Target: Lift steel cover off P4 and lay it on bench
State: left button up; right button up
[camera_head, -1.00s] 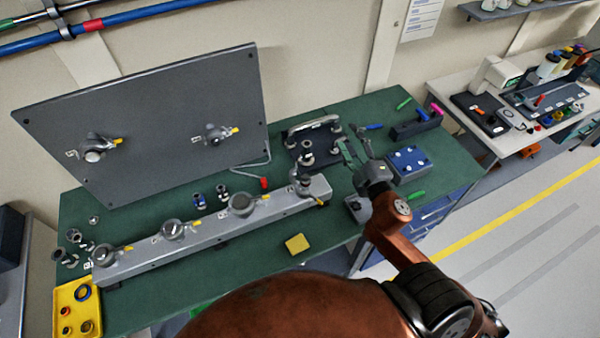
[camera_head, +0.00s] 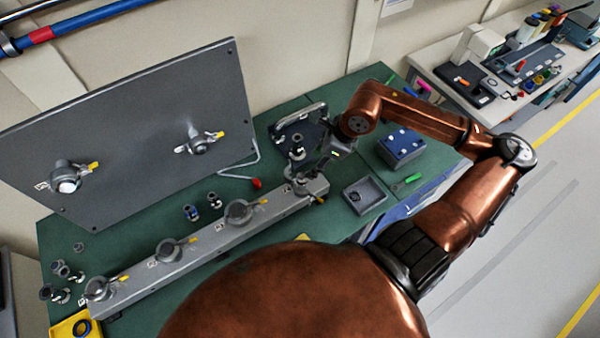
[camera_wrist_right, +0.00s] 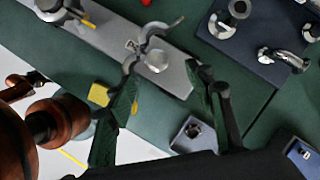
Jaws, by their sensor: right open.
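The grey bar (camera_head: 205,245) with several clamped ports lies on the green bench (camera_head: 150,298). At its right end is a port, which I take as P4. In the right wrist view a round steel cover (camera_wrist_right: 157,61) shows there, with a curved clamp (camera_wrist_right: 150,36) hanging open beside it. The port labels are too small to read. My right gripper (camera_head: 318,168) is above this end, pointing down. In the wrist view its open fingers (camera_wrist_right: 162,73) straddle the line to the cover, empty; I cannot tell whether they touch it. My left gripper is not in view.
A tilted grey panel (camera_head: 125,125) stands behind the bar. A yellow block (camera_wrist_right: 98,94) lies close to the bar. Bare green bench shows in front of the bar.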

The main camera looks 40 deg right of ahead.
aim_at(302, 174)
jog(key=shift+a+p+x, duration=0.2)
jog(key=shift+p+x, duration=0.15)
jog(key=shift+x, duration=1.4)
jog(key=shift+a+p+x, duration=0.15)
jog(key=shift+p+x, duration=0.15)
jog(key=shift+x, duration=1.4)
jog(key=shift+r, duration=0.1)
jog(key=c, duration=1.2)
jog(key=shift+c, duration=0.2)
